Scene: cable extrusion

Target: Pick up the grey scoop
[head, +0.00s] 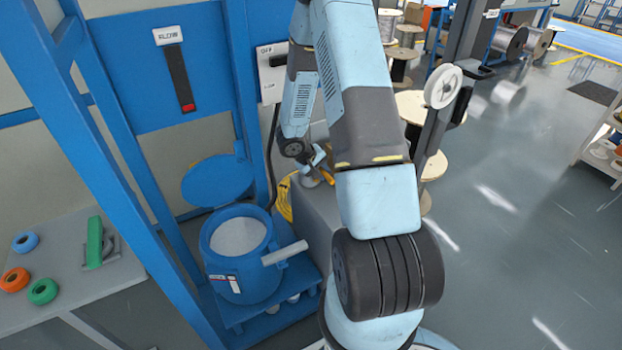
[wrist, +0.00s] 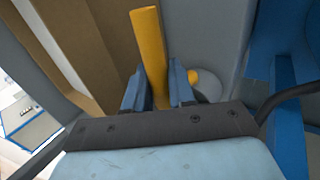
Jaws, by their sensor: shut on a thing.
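My gripper (head: 319,160) is over the grey box, low behind my arm in the head view. In the wrist view my gripper (wrist: 158,90) has its two blue fingers closed on either side of a yellow-orange handle (wrist: 149,45). The handle points up in that picture. In the head view the grey scoop (head: 311,181) shows small at the fingertips, with its yellow-orange handle (head: 328,178) beside it. The scoop's bowl is mostly hidden, and I cannot tell whether it touches the box top.
A grey box (head: 309,222) stands under the gripper. A blue hopper (head: 240,277) with pale contents and a raised lid (head: 217,181) stands left of it. Blue frame posts rise close by. The floor at right is open.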

